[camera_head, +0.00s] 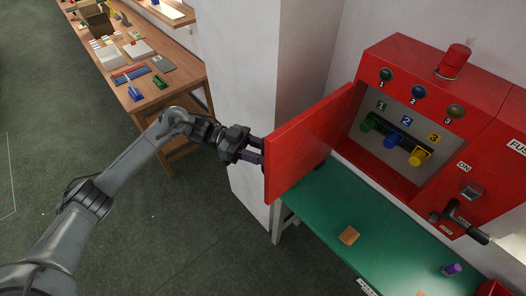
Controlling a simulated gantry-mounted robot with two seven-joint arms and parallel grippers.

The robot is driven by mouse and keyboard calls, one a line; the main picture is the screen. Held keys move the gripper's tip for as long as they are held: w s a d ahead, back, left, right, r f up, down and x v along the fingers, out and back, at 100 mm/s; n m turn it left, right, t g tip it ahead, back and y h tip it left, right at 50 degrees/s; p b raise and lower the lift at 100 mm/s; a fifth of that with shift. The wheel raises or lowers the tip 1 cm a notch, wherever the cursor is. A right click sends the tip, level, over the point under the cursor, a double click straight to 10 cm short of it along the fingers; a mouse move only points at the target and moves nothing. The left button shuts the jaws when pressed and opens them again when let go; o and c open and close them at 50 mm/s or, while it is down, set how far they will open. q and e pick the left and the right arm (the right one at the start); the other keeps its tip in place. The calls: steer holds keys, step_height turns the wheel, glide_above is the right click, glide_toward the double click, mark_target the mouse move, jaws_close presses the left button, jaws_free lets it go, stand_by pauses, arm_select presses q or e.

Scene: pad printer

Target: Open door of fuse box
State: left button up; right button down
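The red fuse box (478,98) hangs on the wall at the right above a green bench. Its red door (308,143) stands swung open to the left, and the inside of the box shows. Inside are a green fuse (370,123), a blue fuse (393,139) and a yellow fuse (419,156). My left gripper (262,150) is at the door's outer left edge, with its fingers reaching to it. The fingertips are partly hidden by the door, so I cannot tell whether they grip it. My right gripper is not in view.
A green bench (345,205) below the box holds an orange block (349,236) and a purple cylinder (452,269). A black lever (460,222) sticks out at the box's right. A white pillar (240,90) stands behind the door. A wooden table (185,77) stands at the back left.

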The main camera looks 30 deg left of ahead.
arm_select(q)
steer(key=s+a+b, duration=0.1)
steer(key=a+b, duration=0.2)
steer(key=a, duration=0.7)
steer(key=shift+s+a, duration=0.25)
steer(key=shift+s, duration=0.1)
